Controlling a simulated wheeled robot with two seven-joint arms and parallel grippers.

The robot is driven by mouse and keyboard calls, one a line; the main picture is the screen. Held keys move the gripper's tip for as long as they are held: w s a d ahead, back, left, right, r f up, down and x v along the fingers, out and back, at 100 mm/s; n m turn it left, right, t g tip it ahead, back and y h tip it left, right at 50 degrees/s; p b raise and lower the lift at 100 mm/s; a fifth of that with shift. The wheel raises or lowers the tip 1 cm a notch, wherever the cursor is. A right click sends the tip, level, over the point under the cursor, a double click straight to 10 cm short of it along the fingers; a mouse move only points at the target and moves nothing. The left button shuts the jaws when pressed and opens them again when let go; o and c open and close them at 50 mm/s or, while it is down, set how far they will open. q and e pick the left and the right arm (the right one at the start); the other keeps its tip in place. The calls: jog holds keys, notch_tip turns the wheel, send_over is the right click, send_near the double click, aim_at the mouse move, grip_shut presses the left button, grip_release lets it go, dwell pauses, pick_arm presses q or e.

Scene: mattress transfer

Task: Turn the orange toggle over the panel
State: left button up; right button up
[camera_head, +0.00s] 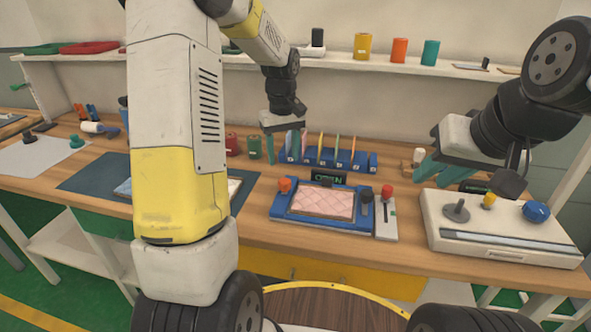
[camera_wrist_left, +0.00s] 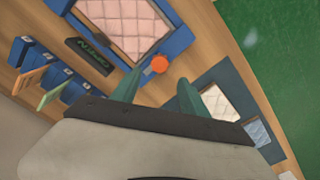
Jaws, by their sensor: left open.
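The orange toggle (camera_head: 284,184) stands at the back left corner of the blue frame (camera_head: 330,223) around the pink quilted panel (camera_head: 320,202). In the left wrist view the orange toggle (camera_wrist_left: 159,64) shows just beyond the fingertips, beside the blue frame (camera_wrist_left: 177,42). My left gripper (camera_head: 282,150) is open and empty, above and behind the toggle and apart from it, with its fingers pointing down. In the wrist view its fingers (camera_wrist_left: 157,84) are spread. My right gripper (camera_head: 432,170) hangs over the right side of the table; its finger gap is unclear.
A black sign with green letters (camera_head: 328,178) stands behind the frame. A blue rack (camera_head: 325,156) with several upright pieces is farther back. A red-topped lever (camera_head: 387,192) stands right of the frame. A white control box (camera_head: 500,232) sits at right. My left arm covers part of the left table.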

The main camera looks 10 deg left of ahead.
aim_at(284, 181)
pick_arm(q)
notch_tip(284, 181, down, 8)
jog(key=shift+w+f, duration=0.1)
dwell(0.4)
grip_shut()
